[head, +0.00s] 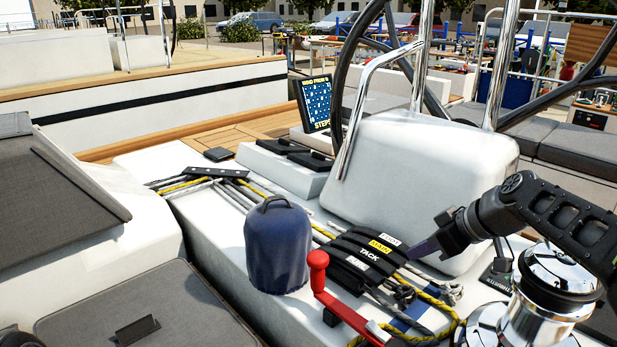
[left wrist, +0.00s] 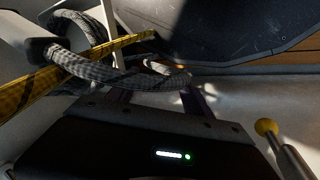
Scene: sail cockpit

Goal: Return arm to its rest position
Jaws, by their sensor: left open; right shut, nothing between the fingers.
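My right arm comes in from the right in the head view. Its dark gripper (head: 424,247) points left, with the fingers together and empty. The tips are beside the right end of the black rope clutches (head: 368,258) with labels such as "MAIN" and "TACK"; I cannot tell if they touch. In the left wrist view my left gripper (left wrist: 160,93) is open, its two fingers apart. I cannot make out the left gripper in the head view.
A blue-covered winch (head: 277,250) and a red-handled lever (head: 318,262) stand left of the clutches. A chrome winch (head: 550,280) is below my right arm. Yellow and grey ropes (head: 440,306) lie near it. Steel rails (head: 365,95) and a wheel rim stand behind.

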